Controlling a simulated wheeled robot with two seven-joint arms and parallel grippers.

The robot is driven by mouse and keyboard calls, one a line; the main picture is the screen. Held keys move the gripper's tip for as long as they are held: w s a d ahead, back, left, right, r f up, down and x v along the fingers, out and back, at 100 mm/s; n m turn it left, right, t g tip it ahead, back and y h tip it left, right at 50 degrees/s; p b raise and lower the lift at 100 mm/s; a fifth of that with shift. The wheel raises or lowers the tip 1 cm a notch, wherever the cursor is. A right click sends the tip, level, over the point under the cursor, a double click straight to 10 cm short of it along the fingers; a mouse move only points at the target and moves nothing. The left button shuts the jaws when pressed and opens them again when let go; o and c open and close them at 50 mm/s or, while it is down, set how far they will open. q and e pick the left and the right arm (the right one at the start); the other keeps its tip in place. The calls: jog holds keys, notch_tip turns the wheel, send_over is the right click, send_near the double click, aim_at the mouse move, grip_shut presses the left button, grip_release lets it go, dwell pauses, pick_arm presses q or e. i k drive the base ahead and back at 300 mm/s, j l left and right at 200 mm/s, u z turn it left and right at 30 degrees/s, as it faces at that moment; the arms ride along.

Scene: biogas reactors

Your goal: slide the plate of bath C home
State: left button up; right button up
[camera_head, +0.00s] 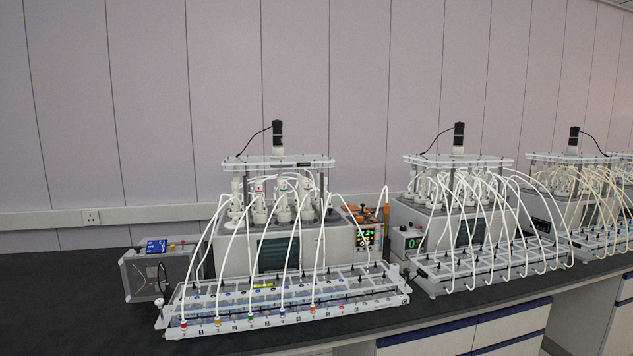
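Three reactor baths stand in a row on the dark bench: a left bath (232,259), a middle bath (402,216) and a right one (540,207). I cannot read which is bath C. Each has a pale upper plate, the left (245,164), middle (430,160) and right (548,157), with a black motor on top. In front of the left bath lies a long clear rack (340,306) with coloured marks, joined to the bath by white tubes. Similar racks lie before the others. Whether any plate is out of place cannot be told. Neither gripper is in view.
Orange parts (358,213) sit at that bath's right end. White tubes arch over the racks. The bench (60,310) is clear at far left. Drawers (510,326) are below its front edge.

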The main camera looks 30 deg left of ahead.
aim_at(278, 146)
jog(key=i+l+u, duration=0.2)
jog(key=u, duration=0.25)
jog(key=i+l+u, duration=0.15)
jog(key=u, duration=0.3)
jog(key=i+l+u, duration=0.1)
jog(key=l+u, duration=0.35)
